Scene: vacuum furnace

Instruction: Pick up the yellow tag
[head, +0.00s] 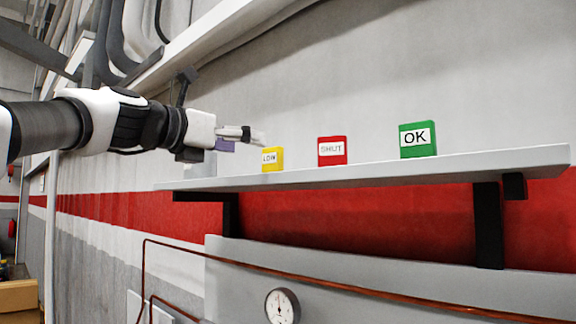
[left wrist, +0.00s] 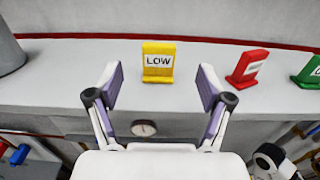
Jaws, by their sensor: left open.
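The yellow tag (head: 272,159), marked LOW, stands upright on the pale shelf (head: 370,174) against the wall. In the left wrist view the yellow tag (left wrist: 158,62) is beyond and between the two fingertips. My left gripper (head: 245,137) reaches in from the left, just left of the yellow tag. In the left wrist view my left gripper (left wrist: 160,88) is open with its fingers spread wide and nothing between the pads. My right gripper is not in view.
A red SHUT tag (head: 332,151) and a green OK tag (head: 417,140) stand on the shelf to the right. A gauge (head: 282,306) and a copper pipe (head: 330,284) are below. A grey cylindrical object (left wrist: 8,50) stands at the left in the wrist view.

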